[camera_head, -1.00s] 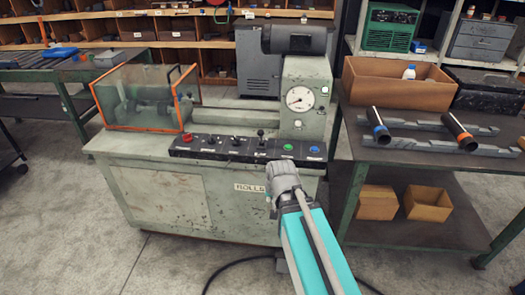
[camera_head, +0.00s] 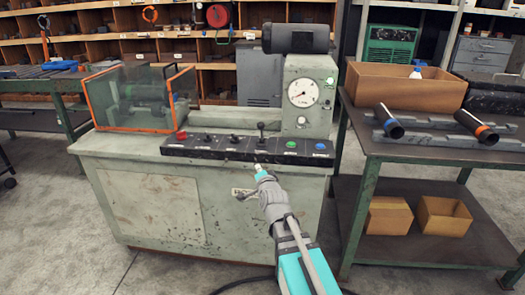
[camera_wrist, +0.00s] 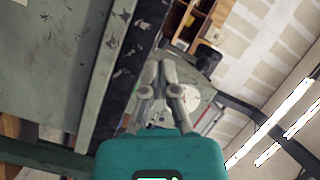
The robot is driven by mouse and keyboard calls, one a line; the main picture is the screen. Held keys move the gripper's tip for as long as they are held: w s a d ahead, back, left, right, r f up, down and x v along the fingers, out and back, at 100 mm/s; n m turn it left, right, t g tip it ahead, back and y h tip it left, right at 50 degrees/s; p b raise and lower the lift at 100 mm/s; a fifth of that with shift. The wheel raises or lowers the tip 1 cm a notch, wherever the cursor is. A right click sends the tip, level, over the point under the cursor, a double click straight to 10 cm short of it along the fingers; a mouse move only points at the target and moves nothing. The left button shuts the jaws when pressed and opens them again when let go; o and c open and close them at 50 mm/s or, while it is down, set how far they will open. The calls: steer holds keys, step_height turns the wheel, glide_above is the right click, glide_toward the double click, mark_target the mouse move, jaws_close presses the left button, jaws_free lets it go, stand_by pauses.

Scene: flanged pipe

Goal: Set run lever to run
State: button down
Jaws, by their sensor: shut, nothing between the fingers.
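The machine's black control panel (camera_head: 225,150) runs along the front of the grey-green bench. A tall lever (camera_head: 261,131) with a dark round knob stands upright near its middle, beside shorter controls (camera_head: 233,139) to its left. The panel labels are too small to read, so I cannot tell which is the run lever. My gripper (camera_head: 258,167) is shut and empty, its tip just below the panel's front edge, under the tall lever and apart from it. In the wrist view my gripper's fingers (camera_wrist: 161,68) are together; no lever is clearly visible there.
A red button (camera_head: 182,135) sits at the panel's left, green (camera_head: 291,144) and blue (camera_head: 320,147) buttons at its right. An orange-framed guard (camera_head: 130,98) and gauge column (camera_head: 304,92) rise behind. A table with pipes (camera_head: 388,121) stands right.

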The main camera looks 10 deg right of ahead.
steer(key=shift+d+m+t+h+b, duration=0.3)
steer(key=shift+m+t+h+b, duration=0.25)
steer(key=shift+m+t+b, duration=0.55)
steer(key=shift+d+m+t+h+b, duration=0.45)
steer(key=shift+m+t+b, duration=0.3)
steer(key=shift+m+b, duration=0.5)
steer(key=shift+d+m+t+h+b, duration=0.2)
steer(key=shift+m+t+h+b, duration=0.4)
steer(key=shift+m+t+b, duration=0.6)
steer(key=shift+w+r+n+g, duration=0.15)
steer(key=shift+r+n+g, duration=0.1)
steer(key=shift+n, duration=0.1)
